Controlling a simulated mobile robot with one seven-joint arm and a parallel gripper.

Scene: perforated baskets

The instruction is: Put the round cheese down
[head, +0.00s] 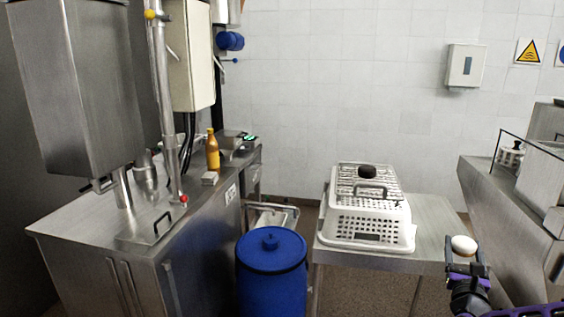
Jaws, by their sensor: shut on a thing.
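The round cheese (463,245) is a small pale disc with rounded edges. It sits at the tip of my gripper (466,266) at the lower right of the head view. My gripper is shut on the cheese and holds it by the right end of the steel table (436,239). The fingertips are small and partly covered by the cheese, and I cannot tell how high above the table top it is.
A steel counter (500,190) bounds the right. Bare table top lies right of the basket.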

